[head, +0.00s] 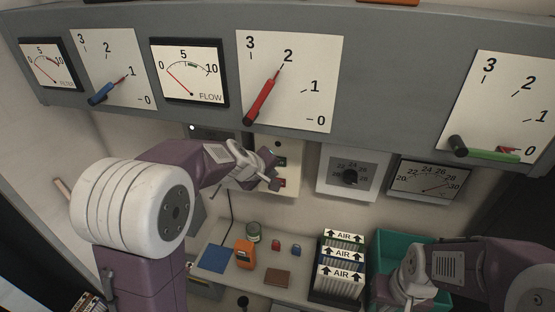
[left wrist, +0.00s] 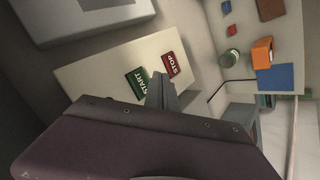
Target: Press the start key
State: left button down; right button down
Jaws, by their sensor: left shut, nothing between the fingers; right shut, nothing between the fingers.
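The green START key (left wrist: 137,83) and the red STOP key (left wrist: 171,64) sit side by side on a cream panel (left wrist: 100,72) in the left wrist view. In the head view the panel (head: 291,151) is on the back wall, partly hidden by my left gripper (head: 272,178). That gripper is shut and empty, its tips close to the keys. In the left wrist view its fingertips (left wrist: 160,80) overlap the START key's right edge; I cannot tell whether they touch it. My right gripper (head: 408,290) is shut and empty at the lower right, by a teal bin.
A grey meter housing (head: 380,75) with several dials and coloured levers overhangs the panel. A dial plate (head: 333,180) is right of it. Below, the shelf holds an orange device (head: 244,254), a can (head: 253,232), AIR cards (head: 341,256) and the teal bin (head: 388,243).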

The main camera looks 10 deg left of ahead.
pick_arm(q)
jog(key=shift+w, duration=1)
jog(key=shift+w, duration=0.1)
dwell(1.2)
jog(key=shift+w+p, duration=0.3)
jog(key=shift+w, duration=0.05)
jog(key=shift+w+d, duration=0.1)
jog(key=shift+w, duration=0.35)
dwell(0.7)
jog(key=shift+s, duration=0.15)
jog(key=shift+s+b, duration=0.3)
jog(key=shift+s, duration=0.4)
jog(key=shift+s, duration=0.1)
